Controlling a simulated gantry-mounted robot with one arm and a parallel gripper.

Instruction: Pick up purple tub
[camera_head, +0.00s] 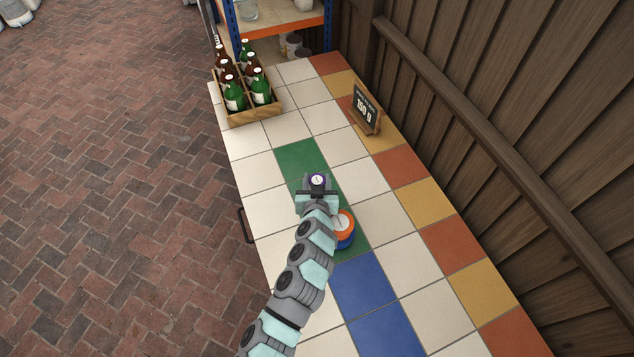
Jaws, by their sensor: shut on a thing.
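The purple tub (317,178) has a round purple lid with a white centre. It is over the green tiles of the counter (296,157). My gripper (317,187) is shut on the purple tub, reaching it from the near side. The tub's lower part is hidden by the gripper, so I cannot tell whether it touches the tiles.
An orange-lidded tub (344,222) on a blue one (346,242) stands just right of my arm. A wooden crate (254,115) of several bottles stands at the far left. A small sign (366,108) stands near the wooden wall (500,120). White tiles around are clear.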

